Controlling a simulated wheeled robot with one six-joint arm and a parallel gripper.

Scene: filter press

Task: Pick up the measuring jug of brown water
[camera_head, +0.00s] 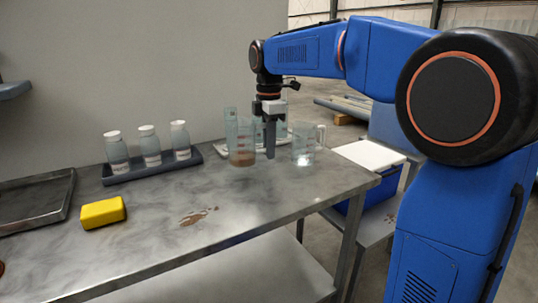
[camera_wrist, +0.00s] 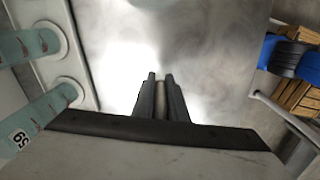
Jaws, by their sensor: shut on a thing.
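The measuring jug of brown water (camera_head: 242,157) is a clear jug with a shallow brown layer at its bottom. It appears to stand upright on the metal table in the head view. My gripper (camera_head: 269,148) points down just right of this jug, at its handle side, with its fingers low near the table top. In the wrist view my gripper (camera_wrist: 160,76) is shut on a narrow pale piece that looks like the jug's handle. The rest of the jug is hidden from the wrist view.
A clear empty jug (camera_head: 303,146) stands close to the right of my gripper. Clear cylinders (camera_wrist: 43,120) stand on a pale tray behind. The table front is mostly clear.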

